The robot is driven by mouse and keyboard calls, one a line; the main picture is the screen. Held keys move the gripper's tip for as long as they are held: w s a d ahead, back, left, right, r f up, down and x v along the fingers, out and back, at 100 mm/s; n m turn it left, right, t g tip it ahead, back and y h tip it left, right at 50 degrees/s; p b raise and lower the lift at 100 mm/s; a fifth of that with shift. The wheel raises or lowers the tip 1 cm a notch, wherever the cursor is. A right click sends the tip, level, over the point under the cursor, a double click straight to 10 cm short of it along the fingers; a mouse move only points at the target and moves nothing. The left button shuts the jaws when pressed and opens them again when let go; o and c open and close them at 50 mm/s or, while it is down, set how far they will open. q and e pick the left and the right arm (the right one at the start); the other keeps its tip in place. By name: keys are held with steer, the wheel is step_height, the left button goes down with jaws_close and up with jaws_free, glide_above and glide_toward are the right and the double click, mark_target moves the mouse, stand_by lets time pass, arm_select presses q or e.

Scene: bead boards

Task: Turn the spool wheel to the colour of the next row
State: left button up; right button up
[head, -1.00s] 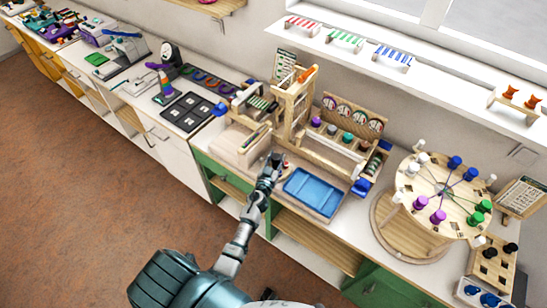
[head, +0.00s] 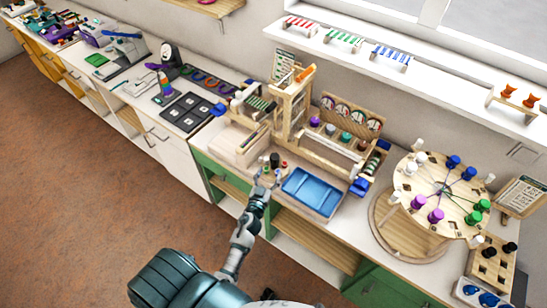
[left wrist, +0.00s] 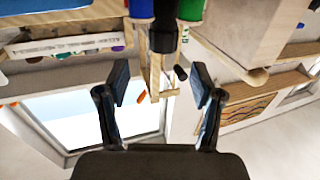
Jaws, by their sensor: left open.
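The spool wheel is the small cluster in front of my left gripper (head: 264,179) on the bench, left of the blue tray. A dark upright knob (head: 275,160) and a red spool (head: 285,166) show there in the head view. In the left wrist view the black knob (left wrist: 163,35) stands between a blue spool (left wrist: 141,8) and a green spool (left wrist: 190,9). My left gripper (left wrist: 160,83) is open, its fingers apart and empty, with the knob ahead of the gap. The wheel's base is mostly hidden. My right gripper is not in view.
The blue tray (head: 312,192) lies just right of the gripper. A wooden bead frame (head: 292,105) and a rack with several jars (head: 350,120) stand behind. A large round wooden stand with coloured pegs (head: 410,180) is farther right. The floor (head: 90,210) is clear.

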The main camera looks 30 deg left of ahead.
arm_select(q)
steer(key=shift+v, duration=1.55)
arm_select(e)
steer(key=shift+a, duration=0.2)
